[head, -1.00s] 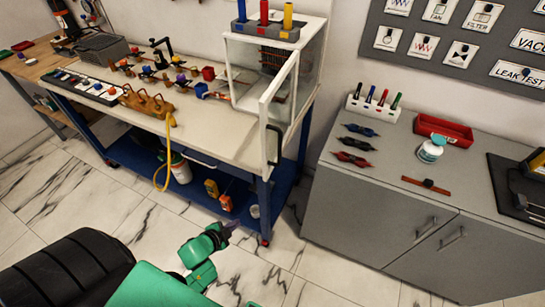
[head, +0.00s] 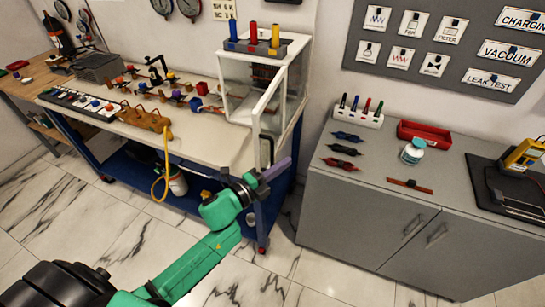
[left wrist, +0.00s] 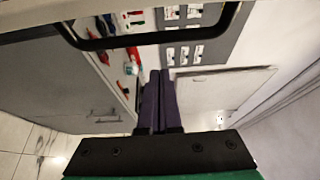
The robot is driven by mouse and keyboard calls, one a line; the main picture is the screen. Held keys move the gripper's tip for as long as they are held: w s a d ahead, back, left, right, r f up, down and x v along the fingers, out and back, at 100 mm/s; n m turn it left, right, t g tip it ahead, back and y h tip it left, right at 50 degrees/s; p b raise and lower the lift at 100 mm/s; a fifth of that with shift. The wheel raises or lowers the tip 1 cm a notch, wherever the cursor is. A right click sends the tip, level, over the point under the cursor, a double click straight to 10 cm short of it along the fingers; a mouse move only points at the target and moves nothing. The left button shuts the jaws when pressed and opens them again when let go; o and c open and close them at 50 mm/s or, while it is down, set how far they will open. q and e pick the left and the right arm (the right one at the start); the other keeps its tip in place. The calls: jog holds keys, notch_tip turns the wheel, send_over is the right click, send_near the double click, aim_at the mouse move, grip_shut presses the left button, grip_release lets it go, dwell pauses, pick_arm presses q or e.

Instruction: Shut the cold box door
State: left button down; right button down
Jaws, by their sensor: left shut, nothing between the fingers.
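The cold box (head: 297,80) is a white-framed, clear-walled box on the back right of the bench. Its white-framed door (head: 271,93) stands open, swung out towards me past the bench's front edge. A dark handle (head: 267,150) sits on the door's outer edge; it also shows as a dark bar across the top of the left wrist view (left wrist: 150,41). My left gripper (head: 288,162) has purple fingers, shut and empty, close to the lower part of the door. Contact with the door cannot be told. My right gripper is out of view.
A rack with blue, red and yellow cylinders (head: 266,46) stands on the cold box. A grey cabinet (head: 400,215) is to the right, carrying a red tray (head: 424,134) and pens. A yellow hose (head: 167,170) hangs at the bench front. The marble floor (head: 250,285) is clear.

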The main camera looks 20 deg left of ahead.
aim_at(272, 162)
pick_arm(q)
jog(key=a, duration=0.3)
jog(key=shift+w+a, duration=0.15)
jog(key=shift+f, duration=0.1)
